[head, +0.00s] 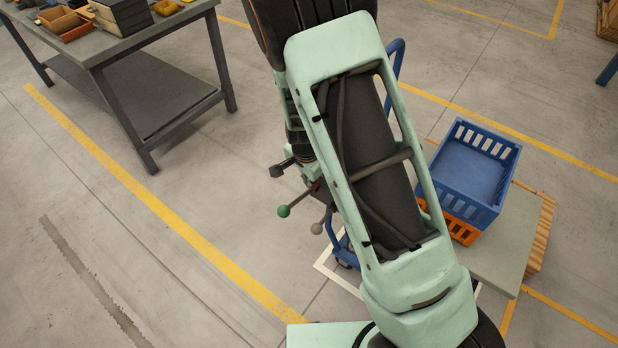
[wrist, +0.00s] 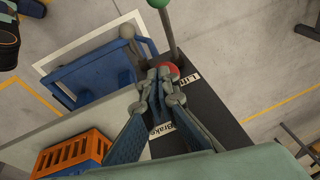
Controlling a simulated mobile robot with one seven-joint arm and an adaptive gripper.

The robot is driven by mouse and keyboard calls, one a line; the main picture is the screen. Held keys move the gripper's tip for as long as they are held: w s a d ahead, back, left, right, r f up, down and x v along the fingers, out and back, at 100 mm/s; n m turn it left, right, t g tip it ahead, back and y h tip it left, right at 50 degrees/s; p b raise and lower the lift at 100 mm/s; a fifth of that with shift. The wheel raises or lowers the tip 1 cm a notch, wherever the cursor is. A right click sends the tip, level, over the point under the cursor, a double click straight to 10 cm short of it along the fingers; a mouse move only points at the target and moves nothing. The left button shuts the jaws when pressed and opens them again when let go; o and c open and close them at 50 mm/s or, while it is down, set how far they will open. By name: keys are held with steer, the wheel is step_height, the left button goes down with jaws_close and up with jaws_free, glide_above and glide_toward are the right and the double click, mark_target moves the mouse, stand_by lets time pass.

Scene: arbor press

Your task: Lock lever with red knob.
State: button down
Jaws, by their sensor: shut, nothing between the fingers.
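The red knob (wrist: 173,68) shows in the wrist view just beyond my fingertips, partly covered by them. Its lever rod is hidden, so I cannot tell its angle. My gripper (wrist: 162,92) is shut with nothing between its grey fingertips. The tips are at or very close to the red knob; whether they touch it I cannot tell. White labels reading "Lift" (wrist: 190,79) and "Brake" (wrist: 162,130) lie on the dark panel near the fingers. In the head view my arm hides the gripper and the red knob.
A green-knobbed lever (head: 284,211) and a beige-knobbed lever (head: 317,228) stick out close by. A blue crate (head: 478,165) rests on an orange one (head: 462,229) at right. A workbench (head: 150,40) stands at upper left. Open floor lies between.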

steer(key=shift+w+d+f, duration=0.1)
steer(key=shift+f, duration=0.35)
stand_by(0.4)
steer(key=shift+r, duration=0.1)
